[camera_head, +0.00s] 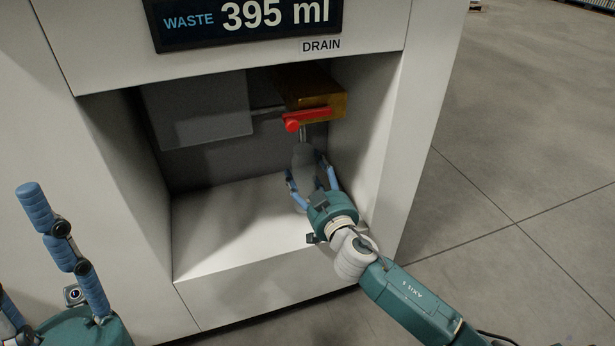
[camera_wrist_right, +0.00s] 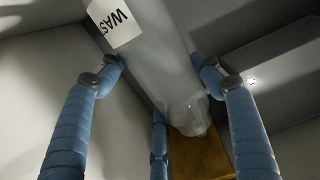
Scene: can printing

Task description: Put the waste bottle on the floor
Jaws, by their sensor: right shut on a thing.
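The waste bottle (camera_head: 304,160) is a translucent grey bottle inside the white recess, under the brass drain block with the red lever. My right gripper (camera_head: 312,180) reaches into the recess with its blue fingers around the bottle, shut on it. The right wrist view shows the bottle (camera_wrist_right: 155,55) between the fingers, with a white label reading "WAS" and its neck toward the brass block. My left gripper (camera_head: 65,265) is at the lower left outside the recess, its visible fingers spread and nothing seen in them. The floor (camera_head: 520,170) is grey with dark joint lines.
The brass drain block (camera_head: 315,90) and red lever (camera_head: 306,119) are just above the bottle. A grey box (camera_head: 197,110) hangs at the recess's upper left. The floor to the right is open.

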